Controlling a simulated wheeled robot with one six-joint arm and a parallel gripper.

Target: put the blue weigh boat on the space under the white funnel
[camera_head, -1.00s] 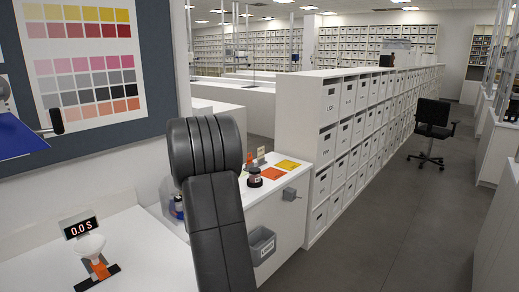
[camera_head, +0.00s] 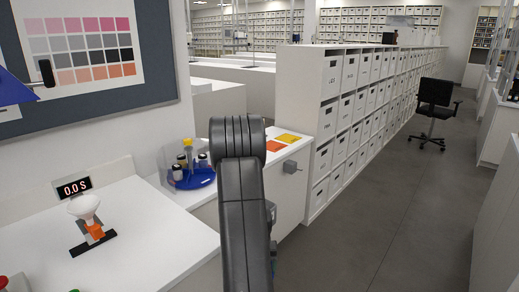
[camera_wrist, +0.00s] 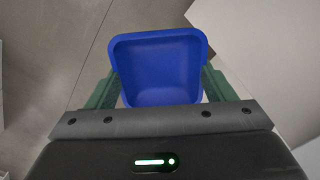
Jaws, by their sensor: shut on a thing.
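The blue weigh boat (camera_wrist: 160,65) is between the two green fingers of my gripper (camera_wrist: 158,92) in the wrist view. My gripper is shut on it and holds it over the grey floor. In the head view my dark arm hides the gripper and most likely the boat. The white funnel (camera_head: 84,207) stands on the white counter (camera_head: 140,225) at the left, on a stand with an orange part (camera_head: 95,231) and a black base (camera_head: 93,243). The space under the funnel is partly hidden by the orange part.
Orange and yellow cards (camera_head: 288,138) lie farther back. A black chair (camera_head: 432,110) stands on the open floor at the right.

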